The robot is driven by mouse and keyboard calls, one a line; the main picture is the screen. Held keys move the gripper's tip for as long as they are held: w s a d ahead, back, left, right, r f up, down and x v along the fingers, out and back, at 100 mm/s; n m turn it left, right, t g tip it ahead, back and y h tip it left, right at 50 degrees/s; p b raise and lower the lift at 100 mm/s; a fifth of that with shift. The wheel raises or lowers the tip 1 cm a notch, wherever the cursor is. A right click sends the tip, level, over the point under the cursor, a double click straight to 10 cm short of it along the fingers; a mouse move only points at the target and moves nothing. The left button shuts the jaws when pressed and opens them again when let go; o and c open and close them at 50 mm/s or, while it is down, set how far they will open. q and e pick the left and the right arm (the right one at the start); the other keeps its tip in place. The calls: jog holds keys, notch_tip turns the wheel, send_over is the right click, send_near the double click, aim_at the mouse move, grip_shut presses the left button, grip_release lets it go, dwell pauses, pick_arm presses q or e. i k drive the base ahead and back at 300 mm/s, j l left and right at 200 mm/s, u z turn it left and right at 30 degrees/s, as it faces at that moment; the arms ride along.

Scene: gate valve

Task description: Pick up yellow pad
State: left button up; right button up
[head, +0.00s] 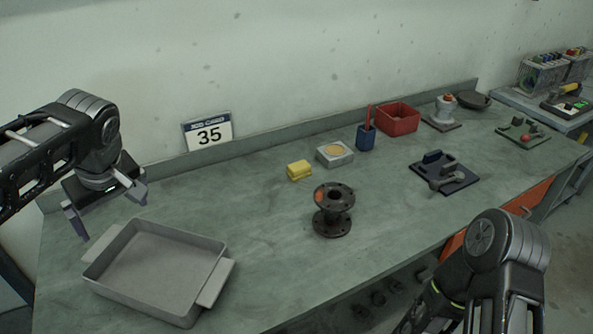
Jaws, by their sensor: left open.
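The yellow pad (299,170) is a small yellow block lying on the green-grey workbench (255,215), behind and left of a dark flanged valve body (334,210). My left gripper (112,210) is open and empty at the left, above the bench and near the back left corner of a grey tray. It is well to the left of the pad and apart from it. My right arm comes in at the bottom right; its gripper's fingertips are not visible.
The grey tray (160,268) stands at the front left. A grey box with a round tan top (335,154), a blue cup (366,138) with red sticks and a red bin (397,119) stand behind. A dark fixture (444,172) lies right. Bench between tray and pad is clear.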

aim_at(301, 169)
jog(key=k, duration=1)
